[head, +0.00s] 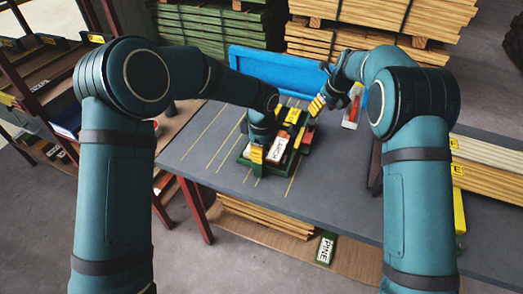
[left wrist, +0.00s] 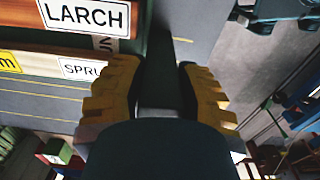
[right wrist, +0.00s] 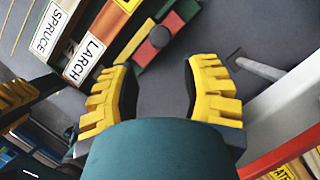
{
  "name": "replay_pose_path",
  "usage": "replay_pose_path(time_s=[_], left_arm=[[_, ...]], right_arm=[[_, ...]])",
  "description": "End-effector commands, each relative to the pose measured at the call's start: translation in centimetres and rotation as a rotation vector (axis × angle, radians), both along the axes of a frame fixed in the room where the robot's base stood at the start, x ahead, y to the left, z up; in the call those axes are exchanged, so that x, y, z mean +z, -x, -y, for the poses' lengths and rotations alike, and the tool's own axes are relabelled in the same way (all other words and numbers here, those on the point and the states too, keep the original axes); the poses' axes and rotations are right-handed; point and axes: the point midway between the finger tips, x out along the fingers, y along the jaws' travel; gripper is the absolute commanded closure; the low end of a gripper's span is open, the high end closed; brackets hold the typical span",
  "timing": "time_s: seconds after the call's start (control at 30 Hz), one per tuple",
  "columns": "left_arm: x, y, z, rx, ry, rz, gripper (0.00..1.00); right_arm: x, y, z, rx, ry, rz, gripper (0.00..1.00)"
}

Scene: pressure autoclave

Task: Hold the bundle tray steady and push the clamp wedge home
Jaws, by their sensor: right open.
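The green bundle tray (head: 246,161) stands on the grey table and holds several labelled wood pieces, among them a LARCH piece (left wrist: 85,14) and a SPRUCE piece (right wrist: 50,25). My left gripper (head: 257,153) is at its near side. In the left wrist view its fingers (left wrist: 160,85) close around a dark green wall of the tray. A red piece (right wrist: 146,54) with a round dark knob lies along the tray's edge; it looks like the clamp wedge, but I cannot tell how far in it sits. My right gripper (right wrist: 160,85) is open and empty, above the table beside the tray's far right end.
A blue bin (head: 270,72) stands at the table's back. A red and white object (head: 351,112) lies right of my right gripper. Long boards (head: 490,165) lie at the right. The table (head: 200,150) left of the tray is bare, with yellow lines.

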Motion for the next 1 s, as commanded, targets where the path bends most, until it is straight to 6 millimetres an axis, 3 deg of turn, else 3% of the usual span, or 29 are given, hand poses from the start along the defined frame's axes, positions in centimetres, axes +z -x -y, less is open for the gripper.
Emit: replay_pose_path(time_s=[0.2,0.33,0.37,0.57,1.0], left_arm=[[-0.1,0.0,0.0,0.000,0.000,-0.001,1.00],[-0.1,0.0,0.0,0.000,-0.001,-0.002,1.00],[-0.1,0.0,0.0,0.000,-0.001,-0.002,1.00],[-0.2,0.1,0.0,0.000,-0.001,-0.003,1.00],[-0.2,0.1,0.0,0.000,-0.001,-0.004,1.00]], right_arm=[[0.0,0.0,0.0,0.000,0.000,0.000,0.51],[0.0,0.0,0.0,0.022,0.008,0.003,0.97],[0.0,0.0,-0.1,0.038,0.013,0.005,1.00],[-0.2,0.3,-0.5,0.283,0.096,0.041,1.00],[-0.6,1.1,-1.7,1.136,0.361,0.151,1.00]])
